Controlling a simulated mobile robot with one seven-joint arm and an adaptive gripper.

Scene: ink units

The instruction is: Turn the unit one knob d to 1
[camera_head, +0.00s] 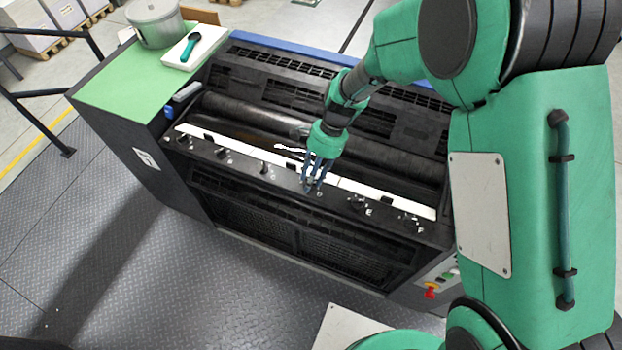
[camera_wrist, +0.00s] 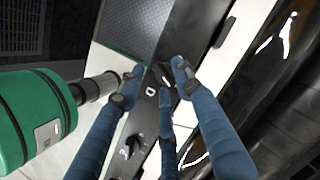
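Unit one is the black ink unit with a dark front rail (camera_head: 240,162) that carries a row of black knobs. Knob d is mostly hidden by the fingers in the head view. In the wrist view a dark knob d with a white mark (camera_wrist: 164,81) shows beside the letter D. My gripper (camera_head: 315,183) reaches down to the rail at knob d. In the wrist view the blue fingers of my gripper (camera_wrist: 157,82) stand apart around the knob. I see a gap between them and the knob; contact cannot be told. The knob's setting is unreadable.
Knob E (camera_head: 355,203) and knob F (camera_head: 410,220) are to the right, knob C (camera_head: 265,167) to the left. A white strip (camera_head: 350,186) and dark rollers lie behind the rail. A pot (camera_head: 155,22) and a white tray (camera_head: 208,45) stand on the green top.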

